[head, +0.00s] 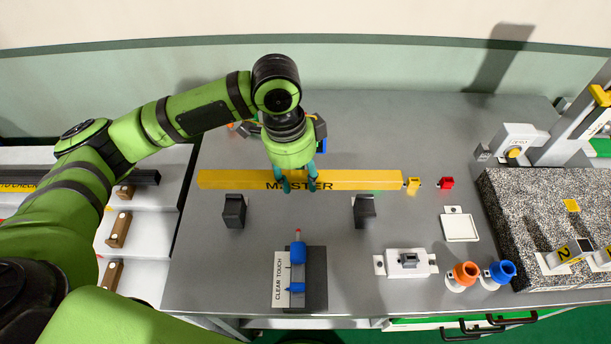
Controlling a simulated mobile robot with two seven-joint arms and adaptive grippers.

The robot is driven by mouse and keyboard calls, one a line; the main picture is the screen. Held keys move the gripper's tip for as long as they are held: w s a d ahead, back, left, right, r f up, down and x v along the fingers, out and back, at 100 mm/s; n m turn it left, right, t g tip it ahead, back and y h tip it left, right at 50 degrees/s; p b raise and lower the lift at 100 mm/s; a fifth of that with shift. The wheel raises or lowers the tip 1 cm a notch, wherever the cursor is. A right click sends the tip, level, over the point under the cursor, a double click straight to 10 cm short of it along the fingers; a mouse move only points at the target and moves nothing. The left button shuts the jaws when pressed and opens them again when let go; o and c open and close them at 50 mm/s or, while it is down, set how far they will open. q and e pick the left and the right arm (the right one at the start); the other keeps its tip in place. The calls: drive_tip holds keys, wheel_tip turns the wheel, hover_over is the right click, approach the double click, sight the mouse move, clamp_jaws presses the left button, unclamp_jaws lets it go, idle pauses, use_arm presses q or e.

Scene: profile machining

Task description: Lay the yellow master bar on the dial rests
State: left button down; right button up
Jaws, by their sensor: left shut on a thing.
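The long yellow master bar (228,180), marked MASTER, runs left to right across the middle of the grey table. My left gripper (295,187) comes down from above and is shut on the bar near its middle, partly covering the lettering. I cannot tell how far the bar is above the table. Two black blocks, a left rest (234,211) and a right rest (364,211), look like the dial rests. They stand apart, nearer to me than the bar, with nothing seen lying on them. My right gripper is not in view.
A CLEAR TOUCH stand with blue parts (298,275) is in front, between the rests. Small yellow (413,185) and red (447,183) pieces are near the bar's right end. Orange (466,273) and blue (501,272) cups and a speckled granite block (515,215) are at right.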

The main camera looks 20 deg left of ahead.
use_arm(q)
drive_tip(key=shift+a+r, duration=0.15)
drive_tip(key=shift+a, duration=0.15)
drive_tip(key=shift+d+r+p, duration=0.15)
drive_tip(key=shift+p, duration=0.55)
wheel_tip(320, 180, down, 2)
drive_tip(key=shift+f+b, duration=0.25)
drive_tip(key=shift+b, duration=0.2)
wheel_tip(320, 180, down, 6)
drive_tip(key=shift+f+b, duration=0.1)
drive_tip(key=shift+b, duration=0.65)
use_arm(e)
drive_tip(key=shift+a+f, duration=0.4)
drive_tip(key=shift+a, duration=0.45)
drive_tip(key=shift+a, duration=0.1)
use_arm(q)
drive_tip(key=shift+f, duration=0.3)
drive_tip(key=c, duration=0.6)
unclamp_jaws()
